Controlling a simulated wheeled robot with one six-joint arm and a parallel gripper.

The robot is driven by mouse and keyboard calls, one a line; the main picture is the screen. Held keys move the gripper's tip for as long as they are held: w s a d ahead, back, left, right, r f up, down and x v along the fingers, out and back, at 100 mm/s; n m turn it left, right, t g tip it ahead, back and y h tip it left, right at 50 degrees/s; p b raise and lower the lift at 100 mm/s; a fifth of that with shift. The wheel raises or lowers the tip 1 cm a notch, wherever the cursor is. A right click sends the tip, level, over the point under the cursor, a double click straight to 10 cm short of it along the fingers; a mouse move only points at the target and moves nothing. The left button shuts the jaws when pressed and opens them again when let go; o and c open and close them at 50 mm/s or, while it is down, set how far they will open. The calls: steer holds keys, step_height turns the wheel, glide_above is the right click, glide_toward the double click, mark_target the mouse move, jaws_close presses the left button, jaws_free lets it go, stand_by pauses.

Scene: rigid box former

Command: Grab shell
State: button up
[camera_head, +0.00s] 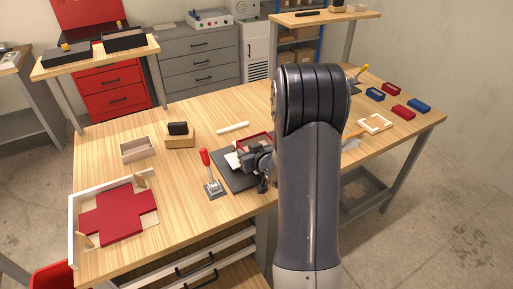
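My gripper (262,172) is low over the dark mat (228,175) in the middle of the table, partly hidden by my large arm. A red-edged piece (252,141), perhaps the shell, shows just behind my gripper on the mat; its lower part is hidden. I cannot tell whether my gripper touches it, or whether the fingers are open or shut. A white piece (232,160) lies left of my gripper. A flat red cross-shaped blank (118,212) lies in a white-walled tray (73,222) at the front left.
A red-handled lever clamp (210,176) stands left of the mat. A wooden block with a black top (178,134), an open small box (137,149) and a white rod (232,128) are behind. Several small red and blue trays (403,111) sit at the right.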

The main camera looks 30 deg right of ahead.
steer(key=shift+x, duration=1.5)
steer(key=shift+c, duration=0.6)
jaws_close()
